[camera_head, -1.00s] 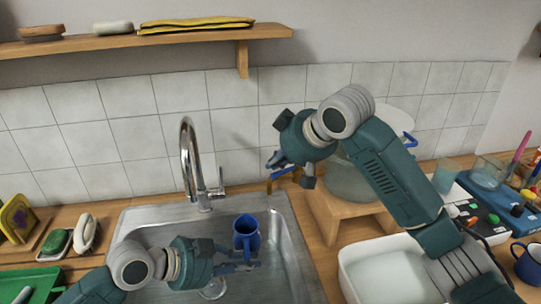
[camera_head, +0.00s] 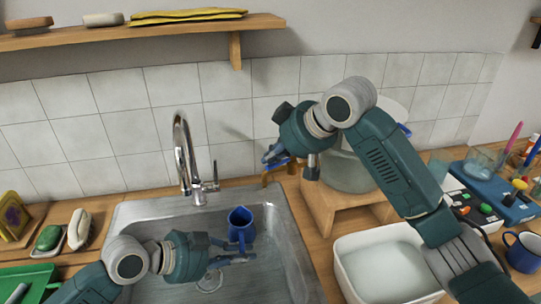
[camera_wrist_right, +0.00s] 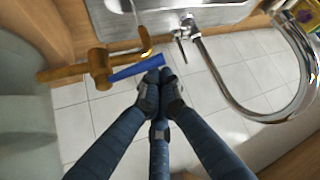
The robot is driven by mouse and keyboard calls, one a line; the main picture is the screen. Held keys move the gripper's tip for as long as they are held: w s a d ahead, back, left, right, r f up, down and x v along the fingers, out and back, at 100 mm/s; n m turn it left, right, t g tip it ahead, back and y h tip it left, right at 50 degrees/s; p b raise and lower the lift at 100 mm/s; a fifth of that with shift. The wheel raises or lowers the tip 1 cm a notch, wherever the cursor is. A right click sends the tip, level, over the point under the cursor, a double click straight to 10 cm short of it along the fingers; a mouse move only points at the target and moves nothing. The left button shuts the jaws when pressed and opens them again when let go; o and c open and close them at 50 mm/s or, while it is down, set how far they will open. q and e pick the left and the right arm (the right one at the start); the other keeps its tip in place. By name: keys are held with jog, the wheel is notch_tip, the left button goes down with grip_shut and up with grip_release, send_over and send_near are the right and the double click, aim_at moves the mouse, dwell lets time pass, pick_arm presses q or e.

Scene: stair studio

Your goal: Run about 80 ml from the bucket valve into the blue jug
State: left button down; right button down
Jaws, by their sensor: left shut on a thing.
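The blue jug (camera_head: 240,219) is over the sink, to the lower left of the valve in the head view. My left gripper (camera_head: 248,258) is shut on its handle. The jug's inside is too dark to show a level. The bucket (camera_head: 348,172) stands on a wooden stand, partly behind my right arm. Its brass valve (camera_wrist_right: 98,66) has a blue lever (camera_wrist_right: 137,67), and both show in the right wrist view. My right gripper (camera_wrist_right: 160,75) has its fingertips together right beside the lever's end; it also shows in the head view (camera_head: 270,156). I cannot tell whether water runs.
The steel sink (camera_head: 140,207) has a tall chrome tap (camera_head: 183,150) behind it. The wooden stand (camera_head: 325,205) and a white basin (camera_head: 385,265) are to the right. A scale, beaker and blue mug (camera_head: 523,252) crowd the far right. Soap and sponges lie left.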

aim_at(272, 167)
pick_arm(q)
jog(key=shift+r, duration=0.1)
pick_arm(e)
jog(key=shift+s+d+n, duration=0.15)
jog(key=shift+d+n, duration=0.05)
jog(key=shift+n, duration=0.2)
jog(key=s+d+n+g+y, duration=0.1)
jog(key=n, duration=0.1)
jog(key=d+n+g+y, duration=0.1)
jog(key=g, duration=0.1)
jog(key=shift+s+n, duration=0.35)
jog(key=shift+n, duration=0.05)
jog(key=shift+s+d, duration=0.25)
jog(key=shift+d, duration=0.7)
jog(key=shift+s+d, duration=0.25)
jog(key=shift+d, duration=0.75)
